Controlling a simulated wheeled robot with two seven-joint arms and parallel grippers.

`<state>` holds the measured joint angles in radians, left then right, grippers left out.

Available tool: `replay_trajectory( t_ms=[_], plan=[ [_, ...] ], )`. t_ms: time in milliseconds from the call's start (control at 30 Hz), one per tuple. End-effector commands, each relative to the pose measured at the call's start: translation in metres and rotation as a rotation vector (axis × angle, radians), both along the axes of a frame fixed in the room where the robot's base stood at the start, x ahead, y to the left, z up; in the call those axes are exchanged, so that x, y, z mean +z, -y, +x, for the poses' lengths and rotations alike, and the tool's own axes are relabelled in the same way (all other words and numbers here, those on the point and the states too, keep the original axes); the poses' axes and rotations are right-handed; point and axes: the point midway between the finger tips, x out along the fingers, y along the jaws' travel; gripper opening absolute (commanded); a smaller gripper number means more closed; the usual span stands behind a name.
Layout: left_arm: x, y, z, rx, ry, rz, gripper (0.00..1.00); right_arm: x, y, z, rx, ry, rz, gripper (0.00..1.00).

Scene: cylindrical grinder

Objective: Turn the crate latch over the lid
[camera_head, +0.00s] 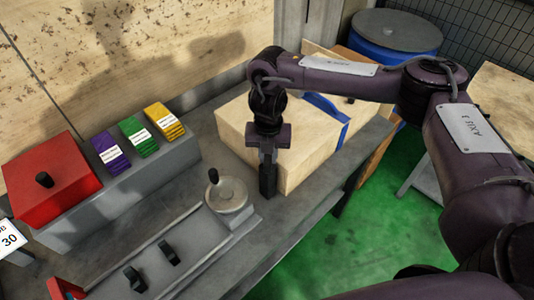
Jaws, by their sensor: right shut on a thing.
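The pale wooden crate (232,128) stands on the grey bench with its lid on. A blue strap (335,122) runs across the lid and down the front side toward its right end. My right gripper (267,182) points down at the crate's front face, left of the strap. Its fingers are shut on a small part there, which I take to be the crate latch. The fingers hide the latch, so its angle cannot be told. My left gripper is not in view.
A handwheel (230,192) with an upright black knob stands close left of my right gripper. A red box (45,180) and purple, green and yellow packs (160,121) sit on the left. A blue drum (394,42) stands behind. Green floor lies right of the bench.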

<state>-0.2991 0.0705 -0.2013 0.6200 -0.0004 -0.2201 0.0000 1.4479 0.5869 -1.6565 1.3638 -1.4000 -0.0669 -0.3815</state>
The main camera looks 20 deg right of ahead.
Motion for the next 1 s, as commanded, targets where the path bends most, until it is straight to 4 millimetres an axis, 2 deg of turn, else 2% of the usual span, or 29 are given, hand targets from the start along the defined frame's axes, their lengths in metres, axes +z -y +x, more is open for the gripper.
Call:
replay_trajectory(
  t_ms=[200, 433, 1000],
  plan=[
    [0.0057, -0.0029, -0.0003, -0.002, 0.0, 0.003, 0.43, 0.0019, 0.0023, 0.0006, -0.166, 0.003, 0.0, 0.0],
    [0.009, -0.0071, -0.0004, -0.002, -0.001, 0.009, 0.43, 0.0023, 0.0033, 0.0003, -0.28, 0.005, -0.001, 0.0],
    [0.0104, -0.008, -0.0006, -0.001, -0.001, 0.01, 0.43, 0.0021, 0.0042, 0.0008, -0.343, 0.008, -0.001, 0.0]
  ],
)
